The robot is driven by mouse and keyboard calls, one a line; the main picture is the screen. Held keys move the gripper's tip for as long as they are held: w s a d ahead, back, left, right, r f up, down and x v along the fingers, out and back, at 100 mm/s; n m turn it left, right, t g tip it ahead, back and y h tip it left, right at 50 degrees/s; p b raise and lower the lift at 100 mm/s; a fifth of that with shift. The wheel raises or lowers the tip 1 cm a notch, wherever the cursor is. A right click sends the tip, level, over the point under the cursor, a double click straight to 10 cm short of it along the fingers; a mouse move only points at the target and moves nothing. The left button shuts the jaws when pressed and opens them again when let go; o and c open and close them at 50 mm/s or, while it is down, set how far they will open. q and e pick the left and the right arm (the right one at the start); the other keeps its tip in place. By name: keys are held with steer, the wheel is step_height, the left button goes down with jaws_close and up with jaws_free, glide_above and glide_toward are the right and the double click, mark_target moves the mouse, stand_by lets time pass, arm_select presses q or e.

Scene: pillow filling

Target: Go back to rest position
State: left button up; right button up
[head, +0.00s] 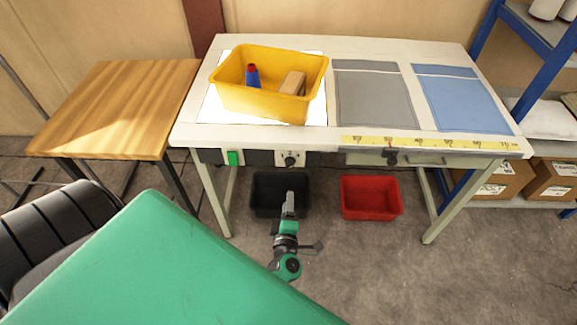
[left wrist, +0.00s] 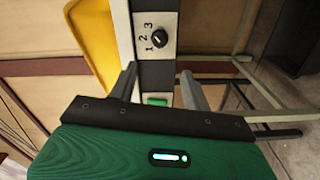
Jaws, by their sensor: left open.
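My left gripper (head: 289,206) hangs in front of the white work table (head: 330,52), below the level of its top, with the black bin behind it in the head view. In the left wrist view the two fingers of my left gripper (left wrist: 158,84) are apart with nothing between them. A control panel with a numbered dial (left wrist: 160,38) and a green button (left wrist: 157,99) shows beyond the fingers. My right gripper is in neither view.
A yellow bin (head: 250,104) on the table holds a blue bottle (head: 252,77) and a brown block (head: 292,83). Grey (head: 372,97) and blue (head: 462,100) fabric pieces lie beside it. Black (head: 264,206) and red (head: 371,200) bins stand below. A wooden table (head: 120,105) stands left.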

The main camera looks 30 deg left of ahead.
arm_select(q)
steer(key=s+d+f+m+g+h, duration=0.25)
steer(key=s+f+m, duration=0.2)
steer(key=f, duration=0.55)
steer(key=s+d+f+m+g+h, duration=0.1)
steer(key=s+d+f+m+h, duration=0.4)
steer(key=f, duration=0.4)
steer(key=s+d+f+m+g+h, duration=0.2)
steer(key=s+d+f+m, duration=0.1)
steer(key=f+m, duration=0.55)
steer(key=s+a+f+m+g, duration=0.2)
steer(key=s+f, duration=0.3)
steer(key=s, duration=0.4)
steer(key=s+a+f+m+g, duration=0.2)
steer(key=s+a+f+g, duration=0.1)
steer(key=s, duration=0.5)
steer(key=s+a+f+m+g, duration=0.2)
steer(key=s+f, duration=0.4)
steer(key=s, duration=0.3)
steer(key=shift+s+a+f+m+g+p, duration=0.35)
steer(key=shift+a+g+p, duration=0.1)
steer(key=shift+g, duration=0.5)
